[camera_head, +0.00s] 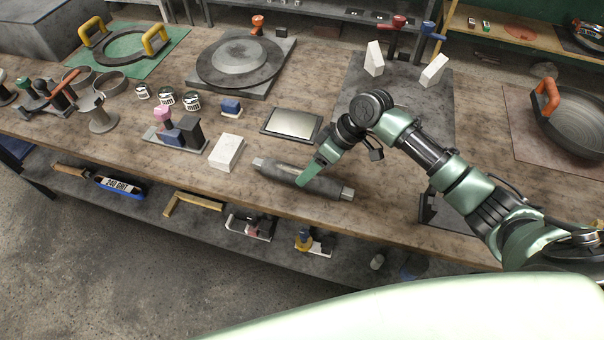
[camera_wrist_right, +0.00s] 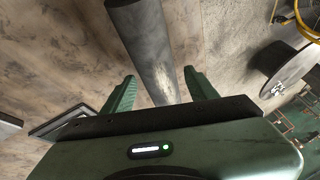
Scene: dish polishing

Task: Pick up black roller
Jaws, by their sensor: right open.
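The black roller (camera_head: 328,188) lies near the front edge of the wooden workbench, dark grey with lighter metal ends. My right gripper (camera_head: 306,178) reaches down over its middle and hides part of it. In the right wrist view the roller (camera_wrist_right: 146,35) runs lengthwise into the space between the two green fingers of the open gripper (camera_wrist_right: 161,77). There is a visible gap beside the left finger; I cannot tell whether the right finger touches the roller. My left gripper is not in view.
A white block (camera_head: 226,153) and a flat metal plate (camera_head: 291,124) lie close behind the roller. A round dark disc (camera_head: 240,62) stands further back. Tools hang or lie on the shelf below the front edge (camera_head: 180,180). A pan with orange handles (camera_head: 575,120) is at right.

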